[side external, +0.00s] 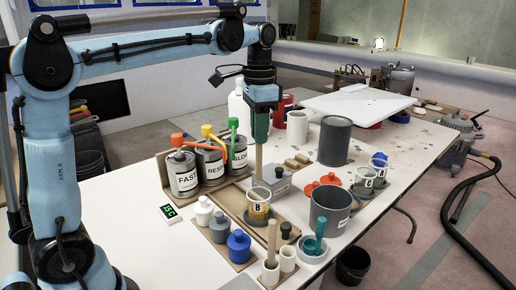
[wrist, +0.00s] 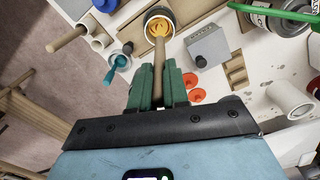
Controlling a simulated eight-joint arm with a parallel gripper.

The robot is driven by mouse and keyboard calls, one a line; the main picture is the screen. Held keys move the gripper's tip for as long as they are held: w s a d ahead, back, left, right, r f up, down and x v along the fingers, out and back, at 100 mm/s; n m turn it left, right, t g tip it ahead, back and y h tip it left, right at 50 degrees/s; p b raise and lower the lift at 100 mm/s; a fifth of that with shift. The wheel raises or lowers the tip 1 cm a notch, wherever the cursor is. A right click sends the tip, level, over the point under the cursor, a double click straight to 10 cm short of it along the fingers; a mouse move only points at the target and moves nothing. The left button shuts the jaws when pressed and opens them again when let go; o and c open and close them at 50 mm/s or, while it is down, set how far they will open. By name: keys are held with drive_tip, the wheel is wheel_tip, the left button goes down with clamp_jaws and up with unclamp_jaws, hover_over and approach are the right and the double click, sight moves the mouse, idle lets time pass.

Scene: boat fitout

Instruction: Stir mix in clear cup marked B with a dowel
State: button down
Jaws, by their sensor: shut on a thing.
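My gripper (side external: 262,137) points down over the bench and is shut on a pale wooden dowel (side external: 259,162). In the wrist view my green fingers (wrist: 158,88) hold the dowel (wrist: 159,60) between them. The clear cup marked B (side external: 258,212) stands upright below, with tan mix low in it. In the wrist view the cup (wrist: 146,28) shows orange mix inside, and the dowel's far end overlaps its opening. In the side view the dowel's lower end meets the cup's far rim; I cannot tell whether it touches the mix.
Cans marked FAST (side external: 184,176) and SLOW (side external: 239,155) with coloured pumps stand left of the cup. A grey box (side external: 271,181) is close behind it. A large grey pot (side external: 330,207), another upright dowel (side external: 271,238) and small bottles (side external: 239,247) crowd the near side.

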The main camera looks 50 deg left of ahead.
sight(259, 175)
drive_tip(key=shift+f, duration=5.35)
drive_tip(key=shift+w, duration=0.1)
